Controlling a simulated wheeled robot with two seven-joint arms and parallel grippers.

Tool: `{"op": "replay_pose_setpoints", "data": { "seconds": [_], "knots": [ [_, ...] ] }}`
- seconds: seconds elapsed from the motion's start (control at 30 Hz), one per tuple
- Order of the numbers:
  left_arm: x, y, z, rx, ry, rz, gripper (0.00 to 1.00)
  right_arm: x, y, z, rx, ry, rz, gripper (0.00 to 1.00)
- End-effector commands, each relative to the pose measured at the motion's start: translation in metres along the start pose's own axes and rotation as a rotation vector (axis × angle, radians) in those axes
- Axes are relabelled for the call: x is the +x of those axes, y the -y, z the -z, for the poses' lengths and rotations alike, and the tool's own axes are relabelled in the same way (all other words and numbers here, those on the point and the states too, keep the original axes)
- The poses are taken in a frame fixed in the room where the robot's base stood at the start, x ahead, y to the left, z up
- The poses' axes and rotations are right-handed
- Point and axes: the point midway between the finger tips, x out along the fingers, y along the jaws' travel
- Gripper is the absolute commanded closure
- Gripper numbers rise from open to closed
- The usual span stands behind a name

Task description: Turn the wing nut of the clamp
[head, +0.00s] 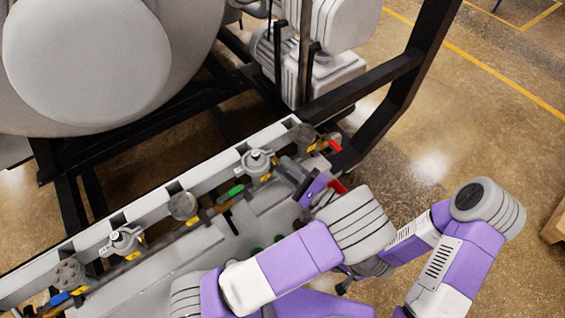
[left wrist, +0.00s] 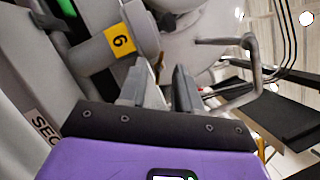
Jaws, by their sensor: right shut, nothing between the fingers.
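Which one carries the task's wing nut cannot be told. My left gripper (head: 290,171) is at the far right part of this row, just right of the middle fitting. In the left wrist view its two fingers (left wrist: 160,88) stand apart, with a grey rounded body (left wrist: 185,45) just beyond them. No thing is clearly held between them. My right gripper (head: 345,285) shows small and dark, partly hidden by my left arm, and is shut and empty.
A bent metal handle (left wrist: 242,75) is close right of the left fingers. A yellow numbered tag (left wrist: 120,40) sits on a grey pipe. A red-handled part (head: 334,145) is at the rail's far end. A black frame post (head: 415,60) stands behind; open floor lies right.

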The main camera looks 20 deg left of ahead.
Motion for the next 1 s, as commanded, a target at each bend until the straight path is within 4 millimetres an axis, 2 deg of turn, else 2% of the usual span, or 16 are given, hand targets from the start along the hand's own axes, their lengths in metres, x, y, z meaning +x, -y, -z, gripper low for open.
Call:
{"op": "replay_pose_setpoints", "data": {
  "seconds": [0.33,0.57,1.0],
  "knots": [
    [0.0046,-0.0007,-0.0002,0.000,-0.004,0.000,0.67,-0.0009,0.0003,0.0001,0.000,0.000,0.000,1.00],
    [0.0045,-0.0006,-0.0003,0.000,-0.004,0.000,1.00,-0.0009,0.0003,0.0001,0.000,0.000,0.000,1.00],
    [0.0041,-0.0002,0.0000,-0.037,-0.004,-0.015,1.00,0.0005,-0.0002,0.0001,0.000,0.000,0.000,1.00]
  ]
}}
